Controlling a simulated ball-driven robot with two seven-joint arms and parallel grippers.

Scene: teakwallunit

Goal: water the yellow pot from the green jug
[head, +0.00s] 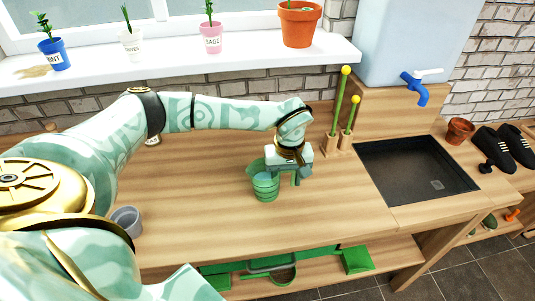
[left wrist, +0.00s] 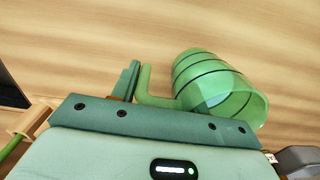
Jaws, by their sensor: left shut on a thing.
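The green jug (head: 264,187) is ribbed and roughly upright, on or just above the middle of the wooden counter; I cannot tell which. In the left wrist view the jug (left wrist: 218,88) shows dark rings, its open mouth at lower right and a pale bluish patch inside. My left gripper (head: 292,173) is at the jug's right side, shut on its handle. The handle also shows beside a finger of the left gripper (left wrist: 138,90) in the left wrist view. No yellow pot is in view. My right gripper is not in view.
The white sill (head: 180,68) holds a blue pot (head: 55,54), a white pot (head: 131,45), a pink pot (head: 210,38) and a terracotta pot (head: 298,25). A grey cup (head: 127,220) is at left. Front counter is clear.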

